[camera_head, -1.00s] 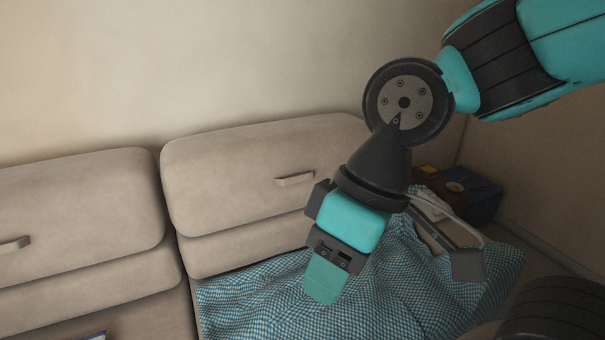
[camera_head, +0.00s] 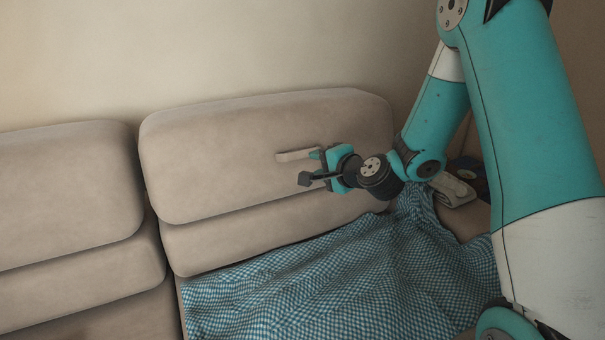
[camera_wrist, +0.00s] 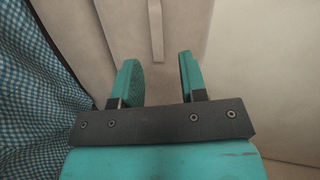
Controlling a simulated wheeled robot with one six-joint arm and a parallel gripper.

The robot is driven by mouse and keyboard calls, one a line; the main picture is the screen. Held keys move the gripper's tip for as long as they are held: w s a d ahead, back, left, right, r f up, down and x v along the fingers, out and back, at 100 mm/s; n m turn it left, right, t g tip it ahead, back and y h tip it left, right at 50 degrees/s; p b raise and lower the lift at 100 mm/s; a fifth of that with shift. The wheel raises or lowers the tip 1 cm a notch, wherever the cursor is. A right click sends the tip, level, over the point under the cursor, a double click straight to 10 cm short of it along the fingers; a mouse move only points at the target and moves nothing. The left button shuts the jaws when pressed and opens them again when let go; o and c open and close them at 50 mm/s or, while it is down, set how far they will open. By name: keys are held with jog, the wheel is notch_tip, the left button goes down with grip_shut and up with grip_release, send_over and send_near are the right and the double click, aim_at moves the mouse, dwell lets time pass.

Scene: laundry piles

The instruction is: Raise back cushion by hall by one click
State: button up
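Two beige back cushions stand against the wall. The right back cushion (camera_head: 235,165) has a fabric pull tab (camera_head: 294,155) on its front; the left back cushion (camera_head: 60,195) stands beside it. I cannot tell from these views which one is by the hall. My gripper (camera_head: 312,167) is at the right cushion's front, at the right end of the tab. In the wrist view my gripper (camera_wrist: 158,75) is open, its two teal fingers apart with nothing between them. The tab (camera_wrist: 156,30) lies beyond the fingertips, roughly in line with the gap.
A teal checked cloth (camera_head: 330,285) covers the seat below the right cushion; it also shows at the left of the wrist view (camera_wrist: 35,100). The wall above the cushions is clear.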

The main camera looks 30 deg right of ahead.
aim_at(304, 155)
jog(key=d+f+m+h, duration=0.2)
jog(key=d+f+m, duration=0.1)
jog(key=d, duration=0.1)
jog(key=shift+t, duration=0.5)
jog(key=w+f+p, duration=0.1)
jog(key=w, duration=0.5)
jog(key=w+f+p, duration=0.1)
jog(key=w, duration=0.4)
jog(key=w+p, duration=0.1)
jog(key=w, duration=0.5)
jog(key=shift+w+d+f, duration=0.15)
jog(key=shift+w+f, duration=0.15)
jog(key=shift+f, duration=0.1)
grip_shut()
